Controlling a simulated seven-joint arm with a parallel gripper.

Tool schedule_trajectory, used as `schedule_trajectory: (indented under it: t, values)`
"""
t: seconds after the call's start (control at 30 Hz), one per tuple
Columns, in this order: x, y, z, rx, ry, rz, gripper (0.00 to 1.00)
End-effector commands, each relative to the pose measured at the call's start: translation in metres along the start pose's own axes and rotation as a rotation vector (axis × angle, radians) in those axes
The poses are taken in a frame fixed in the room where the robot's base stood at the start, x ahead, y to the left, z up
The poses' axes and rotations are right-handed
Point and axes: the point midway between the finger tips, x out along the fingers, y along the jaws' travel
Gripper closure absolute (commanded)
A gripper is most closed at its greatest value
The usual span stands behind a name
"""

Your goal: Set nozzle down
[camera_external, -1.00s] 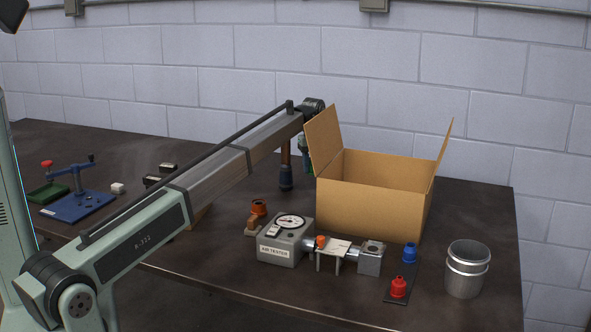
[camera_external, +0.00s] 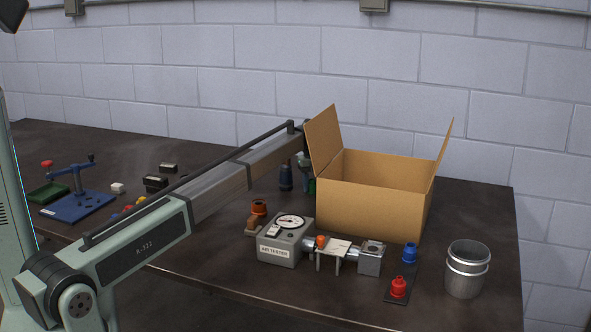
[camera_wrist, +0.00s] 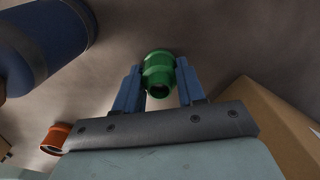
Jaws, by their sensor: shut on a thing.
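The green nozzle (camera_wrist: 159,73) is between the two blue fingers of my gripper (camera_wrist: 160,88) in the wrist view. The gripper is shut on it. In the external view a bit of the green nozzle (camera_external: 311,186) shows low beside the left wall of the cardboard box. The arm and box partly hide my gripper there. The nozzle is close to the dark tabletop (camera_external: 420,300), but I cannot tell whether it touches.
A dark blue cylinder (camera_external: 286,177) stands just left of the gripper and looms large in the wrist view (camera_wrist: 45,40). The open cardboard box (camera_external: 370,208) is close on the right. An orange-topped fitting (camera_external: 257,212) and the air tester (camera_external: 285,247) are nearer the front.

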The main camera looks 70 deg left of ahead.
Motion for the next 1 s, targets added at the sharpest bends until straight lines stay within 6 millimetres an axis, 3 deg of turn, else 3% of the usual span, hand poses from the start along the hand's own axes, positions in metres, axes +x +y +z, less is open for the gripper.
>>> schedule_trajectory:
  t: [0.03,0.07,0.3,0.67,1.0]
  values:
    - [0.002,0.0,0.0,0.0,0.0,0.0,0.9]
    - [0.001,0.0,0.0,0.0,0.0,0.0,0.59]
    - [0.001,0.0,0.0,0.0,0.0,0.0,0.36]
    - [-0.005,0.0,0.0,0.0,-0.001,-0.001,0.35]
    - [-0.06,-0.001,0.001,0.0,-0.001,-0.001,0.35]
